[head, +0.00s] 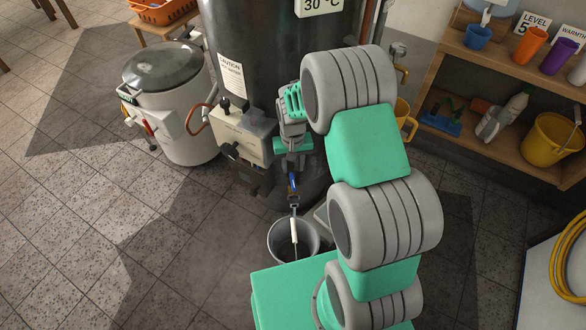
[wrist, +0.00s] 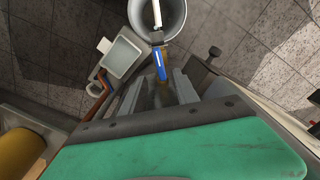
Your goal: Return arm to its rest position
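My gripper (head: 292,168) points down in front of the dark tank, beside the grey control box. In the wrist view its two fingers (wrist: 160,92) are spread apart with a gap between them. A small blue lever (wrist: 161,63) on a brass-coloured fitting shows just beyond the gap; the blue lever also shows below my gripper in the head view (head: 292,184). The fingers do not visibly close on it, though whether they touch it is unclear. A white tube (head: 294,230) runs down from the fitting into a grey bucket (head: 282,244).
The dark tank (head: 245,60) and control box (head: 243,133) stand close to my gripper. A white drum (head: 180,115) is at left. A wooden shelf (head: 490,55) with cups and a yellow bucket (head: 550,140) is at right. Tiled floor is open at lower left.

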